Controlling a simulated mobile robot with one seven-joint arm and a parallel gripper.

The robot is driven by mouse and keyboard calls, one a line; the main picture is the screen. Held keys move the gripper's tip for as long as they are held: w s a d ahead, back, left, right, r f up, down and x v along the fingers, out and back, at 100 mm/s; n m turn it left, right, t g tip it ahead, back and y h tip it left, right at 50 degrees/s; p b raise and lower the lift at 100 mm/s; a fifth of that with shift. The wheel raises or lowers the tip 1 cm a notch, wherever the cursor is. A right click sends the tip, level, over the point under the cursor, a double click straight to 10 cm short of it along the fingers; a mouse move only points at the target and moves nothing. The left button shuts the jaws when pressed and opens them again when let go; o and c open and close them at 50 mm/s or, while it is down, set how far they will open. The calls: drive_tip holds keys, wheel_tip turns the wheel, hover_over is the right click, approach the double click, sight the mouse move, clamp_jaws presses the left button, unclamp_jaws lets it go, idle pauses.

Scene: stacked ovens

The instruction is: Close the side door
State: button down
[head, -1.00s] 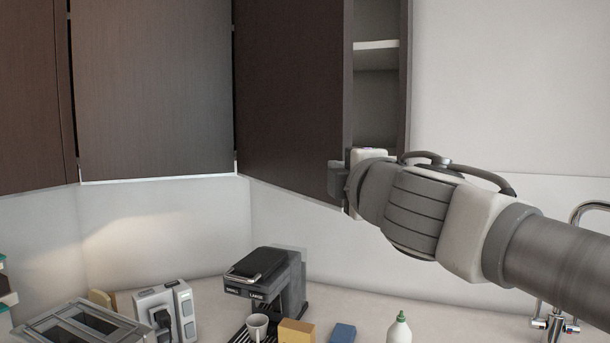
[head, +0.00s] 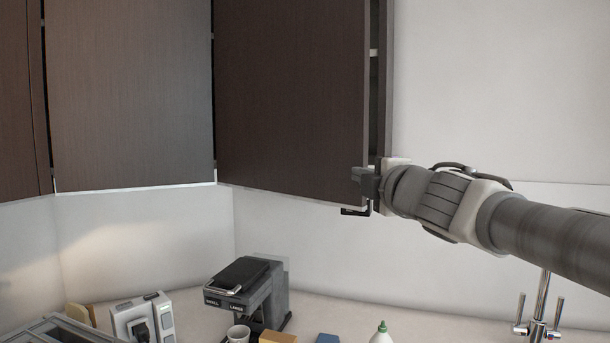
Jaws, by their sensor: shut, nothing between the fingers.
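The dark brown side door (head: 290,100) hangs on the upper wall cabinet and is nearly closed. A narrow gap along its right edge shows a strip of the cabinet inside (head: 374,85). My gripper (head: 362,182) is shut with nothing held, at the lower right corner of the door. It appears to be against the door's outer face or edge; exact contact is hard to tell.
Another dark cabinet door (head: 130,95) is on the left. Below, the counter holds a coffee machine (head: 247,290), a cup (head: 238,333), a white bottle (head: 381,333) and a tap (head: 540,315). The wall at right is bare.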

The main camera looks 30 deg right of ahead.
drive_tip(key=w+d+p, duration=0.2)
drive_tip(key=w+d, duration=0.4)
drive_tip(key=d, duration=0.4)
drive_tip(key=shift+d, duration=0.3)
drive_tip(key=shift+w, duration=0.15)
idle(0.7)
